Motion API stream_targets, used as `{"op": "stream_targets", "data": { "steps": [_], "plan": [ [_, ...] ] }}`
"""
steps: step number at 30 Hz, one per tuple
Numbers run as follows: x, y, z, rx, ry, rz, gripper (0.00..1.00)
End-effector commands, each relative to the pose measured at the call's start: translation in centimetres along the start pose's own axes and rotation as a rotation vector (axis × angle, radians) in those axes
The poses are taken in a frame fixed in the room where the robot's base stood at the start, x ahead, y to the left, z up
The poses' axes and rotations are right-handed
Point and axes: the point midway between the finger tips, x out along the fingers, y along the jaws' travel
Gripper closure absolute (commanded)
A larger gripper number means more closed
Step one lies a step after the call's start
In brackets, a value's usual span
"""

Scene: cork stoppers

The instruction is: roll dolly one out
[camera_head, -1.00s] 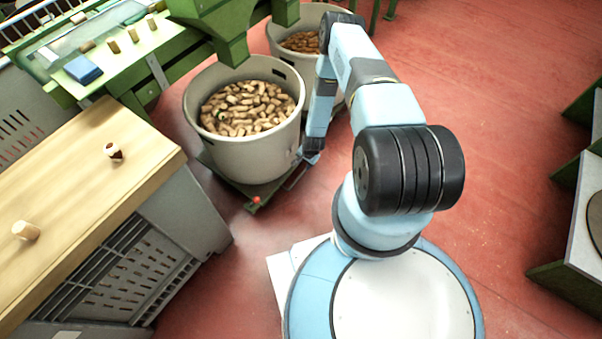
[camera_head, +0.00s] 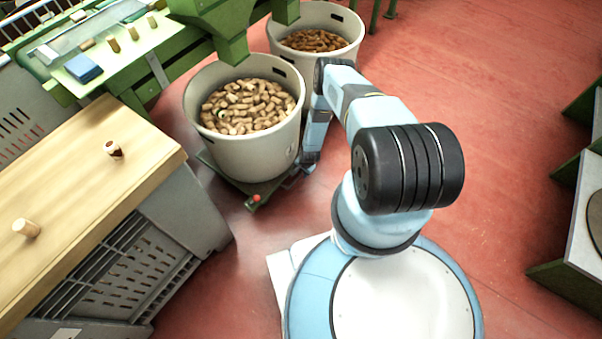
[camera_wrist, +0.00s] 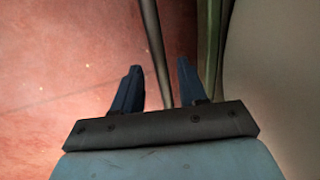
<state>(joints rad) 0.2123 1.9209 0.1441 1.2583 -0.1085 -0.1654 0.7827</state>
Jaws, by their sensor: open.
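A green dolly (camera_head: 232,183) stands on the floor under the front pale bin (camera_head: 240,152), which is full of light corks (camera_head: 245,106). A red knob (camera_head: 255,198) sits at its front corner. My gripper (camera_head: 300,176) is low at the dolly's right side, partly hidden by my own arm in the head view. In the wrist view my gripper (camera_wrist: 158,82) is open, with its two fingers apart. A thin dark bar (camera_wrist: 155,45), apparently the dolly's handle, shows between the fingers. I cannot tell whether they touch it. The bin's wall fills the right of that view.
A second bin (camera_head: 345,50) with darker corks stands behind. A green machine (camera_head: 215,20) overhangs the front bin. A wooden-topped bench (camera_head: 75,190) with two stoppers stands left. Green-framed furniture (camera_head: 575,235) stands at the right edge. The red floor (camera_head: 500,100) between is clear.

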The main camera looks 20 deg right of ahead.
Motion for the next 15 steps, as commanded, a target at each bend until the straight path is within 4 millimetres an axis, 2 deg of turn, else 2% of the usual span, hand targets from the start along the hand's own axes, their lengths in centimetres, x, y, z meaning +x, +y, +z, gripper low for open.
{"op": "stream_targets", "data": {
  "steps": [11, 15],
  "plan": [
    [0.47, -0.04, 0.0, -0.001, 0.0, 0.0, 0.58],
    [0.46, -0.04, 0.0, -0.001, 0.0, 0.0, 0.68]
  ]
}}
